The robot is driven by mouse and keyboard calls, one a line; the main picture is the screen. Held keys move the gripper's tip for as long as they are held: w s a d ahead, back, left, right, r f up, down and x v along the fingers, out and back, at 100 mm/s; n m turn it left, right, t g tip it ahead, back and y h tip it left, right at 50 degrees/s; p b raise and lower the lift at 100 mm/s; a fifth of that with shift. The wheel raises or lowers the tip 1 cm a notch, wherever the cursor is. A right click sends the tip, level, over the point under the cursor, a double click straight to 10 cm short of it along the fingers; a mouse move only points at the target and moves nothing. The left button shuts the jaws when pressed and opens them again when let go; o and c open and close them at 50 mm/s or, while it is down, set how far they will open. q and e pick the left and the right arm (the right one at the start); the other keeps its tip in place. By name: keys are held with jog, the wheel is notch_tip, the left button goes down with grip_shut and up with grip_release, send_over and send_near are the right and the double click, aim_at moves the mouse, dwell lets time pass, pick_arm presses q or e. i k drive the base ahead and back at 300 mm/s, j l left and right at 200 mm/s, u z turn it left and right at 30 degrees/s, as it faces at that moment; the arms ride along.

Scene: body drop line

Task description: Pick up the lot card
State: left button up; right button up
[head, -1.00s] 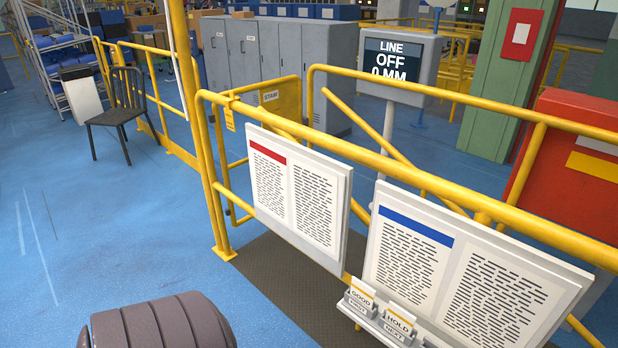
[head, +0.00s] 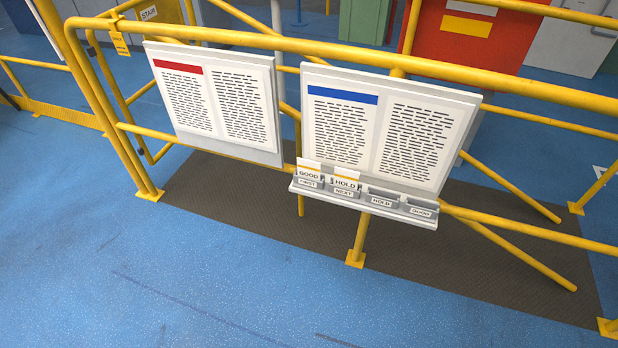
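A small card printed GOOD (head: 309,171) stands in the leftmost holder, labelled FIRST, of a grey card rack (head: 362,205). A second card, printed HOLD (head: 346,180), stands in the holder to its right. Both cards are white with an orange band near the top. The two holders further right, labelled HOLD (head: 382,200) and GOOD (head: 420,210), show no card. I cannot tell which card is the lot card. Neither of my grippers is in view.
The rack hangs below a blue-headed board (head: 400,88) on a yellow railing (head: 230,40). A red-headed board (head: 215,105) hangs to the left. A dark mat (head: 235,200) lies under the railing. The blue floor (head: 200,270) in front is clear.

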aim_at(349, 179)
jog(key=i+l+z, duration=0.15)
jog(key=l+z, duration=0.15)
jog(key=i+l+z, duration=0.25)
jog(key=l, duration=0.2)
jog(key=i+l+z, duration=0.1)
jog(key=l+z, duration=0.2)
jog(key=z, duration=1.15)
jog(key=u, duration=0.85)
jog(key=k+u, duration=0.1)
jog(key=u, duration=0.7)
jog(key=k+u, duration=0.1)
jog(key=u, duration=0.75)
jog(key=k+j, duration=0.05)
